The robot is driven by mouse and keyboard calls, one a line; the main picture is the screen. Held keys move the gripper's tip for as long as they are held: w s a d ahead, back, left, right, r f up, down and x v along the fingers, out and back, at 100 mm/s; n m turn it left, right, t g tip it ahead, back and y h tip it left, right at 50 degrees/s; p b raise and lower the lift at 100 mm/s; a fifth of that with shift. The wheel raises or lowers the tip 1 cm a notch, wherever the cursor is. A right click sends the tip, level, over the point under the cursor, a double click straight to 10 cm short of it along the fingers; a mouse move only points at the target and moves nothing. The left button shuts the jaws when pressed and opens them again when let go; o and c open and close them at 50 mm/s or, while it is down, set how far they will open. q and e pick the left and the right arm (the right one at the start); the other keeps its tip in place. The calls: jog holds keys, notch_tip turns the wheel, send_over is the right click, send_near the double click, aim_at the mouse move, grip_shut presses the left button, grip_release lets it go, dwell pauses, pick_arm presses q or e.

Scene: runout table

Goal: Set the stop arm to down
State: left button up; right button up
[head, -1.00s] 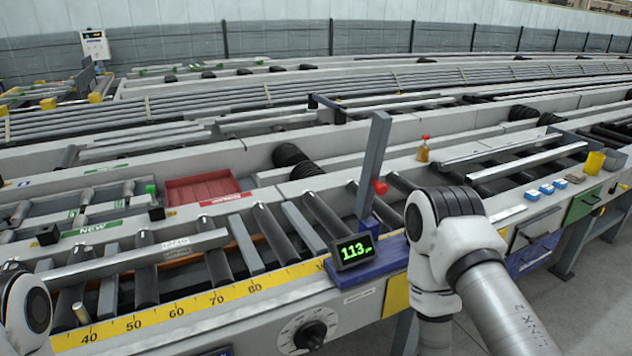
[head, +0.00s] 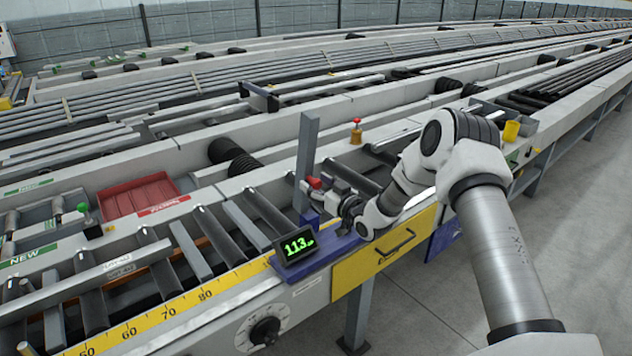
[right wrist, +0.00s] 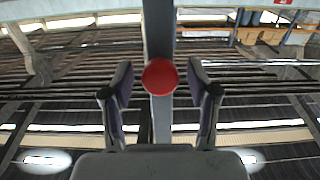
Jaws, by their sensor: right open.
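The stop arm (head: 307,145) is a grey flat bar standing upright at the near rail, beside a blue base (head: 340,246) with a display reading 113. Its red knob (head: 314,183) sticks out low on the bar. My right gripper (head: 320,189) reaches in from the right at the knob, partly hiding the bar's lower end. In the right wrist view the red knob (right wrist: 160,76) sits between the two open fingers (right wrist: 160,84), with a gap on each side, and the bar (right wrist: 160,115) runs behind it. My left gripper is not in view.
A yellow scale (head: 167,312) and a dial (head: 265,332) line the front edge. A red tray (head: 138,197) lies left among the rollers. A red-topped yellow fitting (head: 356,133) stands behind the gripper. Open floor (head: 560,220) lies to the right.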

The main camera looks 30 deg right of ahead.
jog(key=shift+w, duration=0.1)
jog(key=shift+c, duration=0.3)
grip_shut()
